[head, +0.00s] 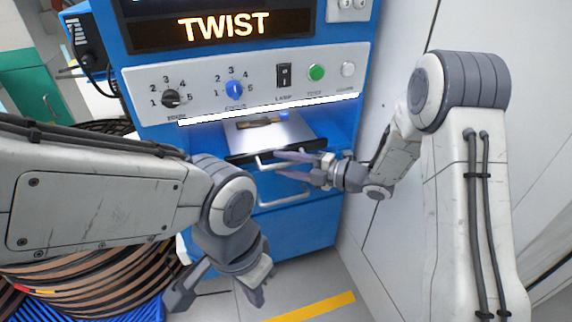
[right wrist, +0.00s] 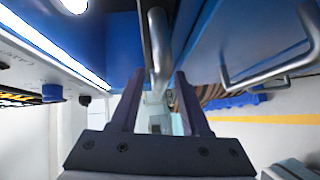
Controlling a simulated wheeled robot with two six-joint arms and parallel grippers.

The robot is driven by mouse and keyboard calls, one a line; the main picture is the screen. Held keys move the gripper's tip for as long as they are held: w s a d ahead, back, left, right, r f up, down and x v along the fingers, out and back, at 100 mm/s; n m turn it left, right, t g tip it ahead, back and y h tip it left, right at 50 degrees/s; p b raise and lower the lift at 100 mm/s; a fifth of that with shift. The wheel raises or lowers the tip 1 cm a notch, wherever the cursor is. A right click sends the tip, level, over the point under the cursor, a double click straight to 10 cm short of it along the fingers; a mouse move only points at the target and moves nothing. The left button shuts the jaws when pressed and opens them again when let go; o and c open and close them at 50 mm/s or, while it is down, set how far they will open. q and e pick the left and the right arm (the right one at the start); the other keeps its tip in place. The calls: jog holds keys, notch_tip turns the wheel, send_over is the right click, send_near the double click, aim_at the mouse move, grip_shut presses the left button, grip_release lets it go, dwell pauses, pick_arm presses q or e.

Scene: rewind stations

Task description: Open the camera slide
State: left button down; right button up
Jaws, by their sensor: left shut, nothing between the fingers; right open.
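The camera slide is a silvery plate (head: 290,130) with a dark front edge, in a lit bay of the blue machine. Its light bar handle (head: 263,168) sticks out at the front. My right gripper (head: 277,162) is at this handle with its fingers apart. In the right wrist view the slide's handle (right wrist: 158,45) runs between the two open fingers (right wrist: 158,80); I cannot tell whether either finger touches it. My left gripper (head: 222,292) hangs low in front of the machine, away from the slide, shut and empty.
A second bar handle (head: 285,202) sits on the blue front below the slide. Above the bay is a control panel (head: 205,90) with knobs, a lamp switch and buttons, under a display (head: 225,25) reading TWIST. Cable coils (head: 95,275) stand at lower left. A white wall (head: 400,40) is close on the right.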

grip_shut()
dwell(1.4)
